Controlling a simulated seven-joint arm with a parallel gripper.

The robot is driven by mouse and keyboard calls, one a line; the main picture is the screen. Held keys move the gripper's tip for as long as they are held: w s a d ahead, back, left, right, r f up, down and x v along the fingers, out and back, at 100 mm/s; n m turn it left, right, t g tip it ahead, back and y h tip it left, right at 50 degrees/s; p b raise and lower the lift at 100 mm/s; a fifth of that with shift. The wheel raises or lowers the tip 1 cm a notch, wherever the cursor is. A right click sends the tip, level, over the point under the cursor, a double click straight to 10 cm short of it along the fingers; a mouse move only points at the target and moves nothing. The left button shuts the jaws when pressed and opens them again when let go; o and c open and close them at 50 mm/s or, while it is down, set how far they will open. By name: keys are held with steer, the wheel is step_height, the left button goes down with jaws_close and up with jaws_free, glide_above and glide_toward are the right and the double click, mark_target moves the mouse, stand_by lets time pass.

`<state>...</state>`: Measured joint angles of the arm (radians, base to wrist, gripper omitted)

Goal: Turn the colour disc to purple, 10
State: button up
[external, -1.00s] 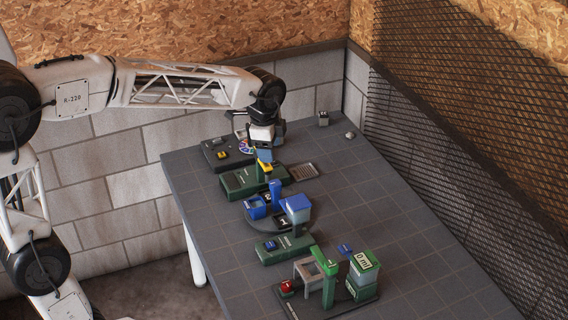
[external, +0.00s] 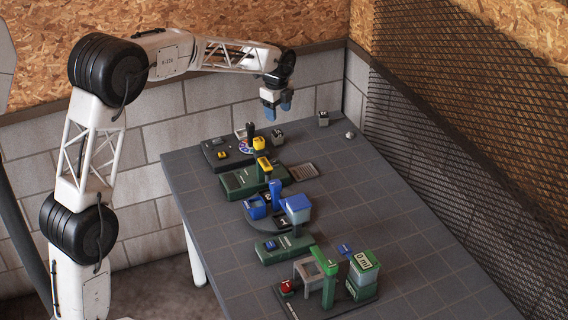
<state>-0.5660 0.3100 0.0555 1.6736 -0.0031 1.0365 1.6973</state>
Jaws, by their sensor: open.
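The colour disc (external: 245,148), with small coloured segments, lies on a dark base unit (external: 215,155) at the far left part of the table. A dark upright post stands beside it and partly covers it. I cannot read its numbers or tell which colour is selected. My gripper (external: 277,108) has blue fingertips pointing down. It is open and empty, above and to the right of the disc, apart from everything on the table.
Blue devices (external: 295,208) and a green dispenser (external: 328,268) stand nearer. The table's right side is clear.

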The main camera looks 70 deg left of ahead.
steer(key=w+a+f+m, duration=0.1)
steer(key=a+f, duration=0.3)
steer(key=a, duration=0.4)
steer(key=w+a+f+m, duration=0.15)
steer(key=a+f, duration=0.25)
steer(key=a, duration=0.4)
steer(key=m, duration=0.3)
glide_above(250, 124)
steer(key=shift+n+g, duration=0.25)
steer(key=shift+g, duration=0.05)
step_height(250, 124, down, 8)
steer(key=shift+r, duration=0.15)
steer(key=shift+f, duration=3.9)
steer(key=shift+c, duration=0.5)
steer(key=c, duration=0.8)
steer(key=shift+c, duration=0.2)
